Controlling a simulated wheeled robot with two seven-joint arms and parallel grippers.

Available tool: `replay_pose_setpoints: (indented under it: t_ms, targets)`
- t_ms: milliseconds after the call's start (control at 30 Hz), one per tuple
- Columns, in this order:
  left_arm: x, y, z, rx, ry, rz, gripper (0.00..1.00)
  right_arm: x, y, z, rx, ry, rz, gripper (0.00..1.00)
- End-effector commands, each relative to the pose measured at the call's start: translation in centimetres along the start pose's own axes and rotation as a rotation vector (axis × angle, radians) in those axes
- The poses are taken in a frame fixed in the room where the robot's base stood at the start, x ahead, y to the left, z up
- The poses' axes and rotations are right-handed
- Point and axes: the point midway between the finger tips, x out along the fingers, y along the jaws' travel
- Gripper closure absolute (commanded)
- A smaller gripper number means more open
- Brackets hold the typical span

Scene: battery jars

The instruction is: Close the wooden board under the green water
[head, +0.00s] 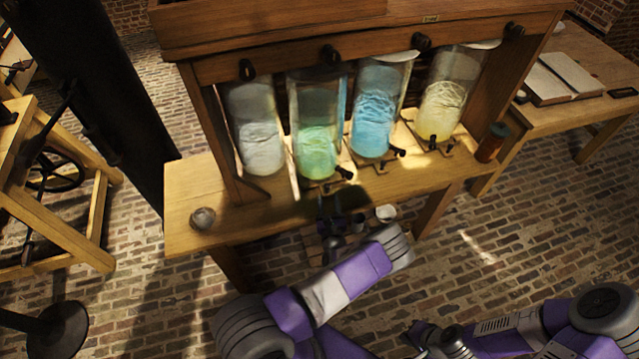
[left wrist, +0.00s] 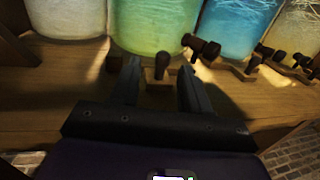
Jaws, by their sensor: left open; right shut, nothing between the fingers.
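The green-water jar (head: 318,150) stands second from the left on the wooden bench. It fills the top middle of the left wrist view (left wrist: 150,22). The board under it is mostly hidden by the jar and shadow. A small dark knob (left wrist: 162,64) stands at the jar's front foot, with a black tap (left wrist: 200,48) to its right. My left gripper (head: 332,208) is open in front of the jar. In the left wrist view its fingers (left wrist: 160,82) point at the jar, one either side of the knob, without visible contact. My right gripper (head: 425,335) is low, away from the bench, and shut.
White (head: 258,140), blue (head: 373,115) and yellow (head: 440,105) jars stand beside the green one under a wooden frame. An orange-brown container (head: 491,143) is at the right. A small round object (head: 203,218) lies at the bench's left front. Brick floor is open in front.

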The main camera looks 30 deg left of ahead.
Motion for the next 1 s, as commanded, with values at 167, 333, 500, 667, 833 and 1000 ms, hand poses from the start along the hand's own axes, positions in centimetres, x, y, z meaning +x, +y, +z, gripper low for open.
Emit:
replay_pose_setpoints:
  t_ms: [167, 333, 500, 667, 833, 1000]
  targets:
    - [0.7, -0.9, -0.7, 0.067, 0.010, -0.080, 0.54, 0.1, 0.0, 0.0, 0.000, 0.000, 0.000, 1.00]
    - [3.1, -1.1, -0.8, 0.069, 0.009, -0.080, 0.54, 0.4, 0.2, 0.0, 0.001, 0.000, 0.000, 1.00]
    - [5.8, -1.1, -0.9, 0.068, 0.011, -0.076, 0.54, 0.8, 0.3, -0.1, 0.000, 0.000, 0.000, 1.00]
    - [7.2, -1.2, -0.9, 0.067, 0.012, -0.075, 0.54, 1.0, 0.4, -0.1, 0.000, 0.000, 0.000, 1.00]
    - [7.6, -1.3, -0.8, 0.069, 0.012, -0.076, 0.54, 1.1, 0.4, -0.1, 0.000, 0.000, 0.000, 1.00]
    - [7.6, -1.3, -0.8, 0.069, 0.013, -0.076, 0.55, 1.0, 0.4, -0.1, 0.000, 0.000, 0.000, 1.00]
